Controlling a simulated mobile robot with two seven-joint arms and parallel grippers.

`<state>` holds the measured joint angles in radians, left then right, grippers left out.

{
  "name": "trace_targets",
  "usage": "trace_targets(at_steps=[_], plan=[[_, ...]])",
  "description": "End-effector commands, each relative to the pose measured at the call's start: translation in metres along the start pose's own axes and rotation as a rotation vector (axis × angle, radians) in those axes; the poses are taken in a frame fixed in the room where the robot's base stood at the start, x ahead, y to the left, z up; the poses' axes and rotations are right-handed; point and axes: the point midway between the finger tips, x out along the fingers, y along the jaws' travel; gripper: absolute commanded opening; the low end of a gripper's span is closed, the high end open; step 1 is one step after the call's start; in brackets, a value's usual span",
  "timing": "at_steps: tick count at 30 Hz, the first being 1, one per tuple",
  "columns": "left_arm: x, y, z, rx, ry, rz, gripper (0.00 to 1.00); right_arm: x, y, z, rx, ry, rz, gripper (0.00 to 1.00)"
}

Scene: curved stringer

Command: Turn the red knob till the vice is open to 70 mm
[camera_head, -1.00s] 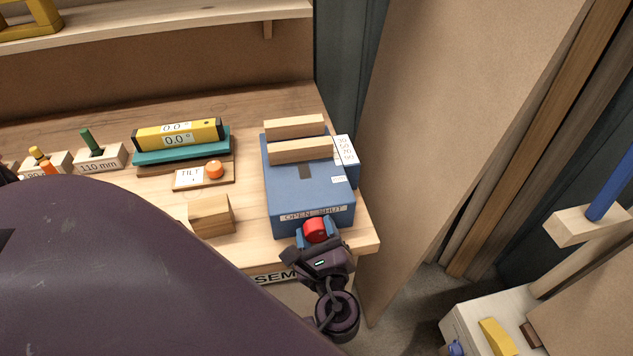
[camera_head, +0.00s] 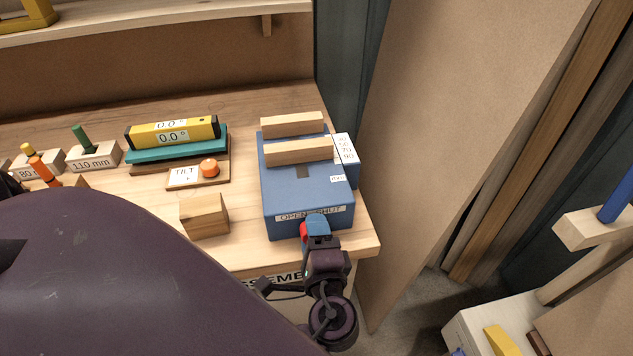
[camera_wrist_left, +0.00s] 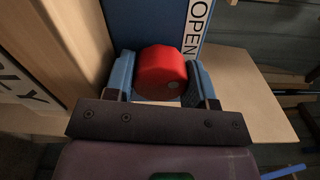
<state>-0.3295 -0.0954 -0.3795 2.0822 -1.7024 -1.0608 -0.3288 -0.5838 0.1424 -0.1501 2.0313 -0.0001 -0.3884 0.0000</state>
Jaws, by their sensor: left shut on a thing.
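The blue vice (camera_head: 290,198) stands at the right end of the bench, with two pale wooden jaws, the back one (camera_head: 292,125) and the front one (camera_head: 298,152), and a gap between them. A white scale (camera_head: 344,149) is on its right side; I cannot read the opening reliably. The red knob (camera_head: 304,232) is on the front, below the OPEN/SHUT label (camera_head: 308,214). My left gripper (camera_head: 316,228) is shut on the knob and partly hides it. In the left wrist view the knob (camera_wrist_left: 160,72) sits between both blue fingers (camera_wrist_left: 160,80). My right gripper is not identifiable.
Left of the vice are a wooden block (camera_head: 204,216), a TILT board with an orange knob (camera_head: 209,167), and a yellow level (camera_head: 172,132) on a teal plate. A 110 mm block (camera_head: 95,157) stands further left. A brown panel (camera_head: 440,130) rises at the right.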

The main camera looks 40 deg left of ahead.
Motion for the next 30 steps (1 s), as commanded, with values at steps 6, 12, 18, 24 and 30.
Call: trace_targets(at_steps=[6,12,18,24,30], plan=[[0.001,0.002,0.0,-0.185,-0.003,0.0,0.26,0.004,-0.001,0.008,-0.002,-0.008,-0.003,0.43],[0.001,0.001,0.001,-0.319,-0.003,0.0,0.26,0.008,-0.002,0.01,-0.008,-0.01,-0.006,0.43],[0.001,0.001,0.001,-0.404,-0.003,-0.001,0.26,0.012,-0.002,0.003,-0.015,0.003,-0.009,0.43],[0.001,0.0,0.001,-0.444,-0.003,-0.002,0.26,0.013,-0.002,0.004,-0.016,0.0,-0.01,0.43],[0.001,-0.001,0.001,-0.455,-0.003,-0.002,0.26,0.012,-0.002,0.006,-0.012,-0.004,-0.009,0.43]])
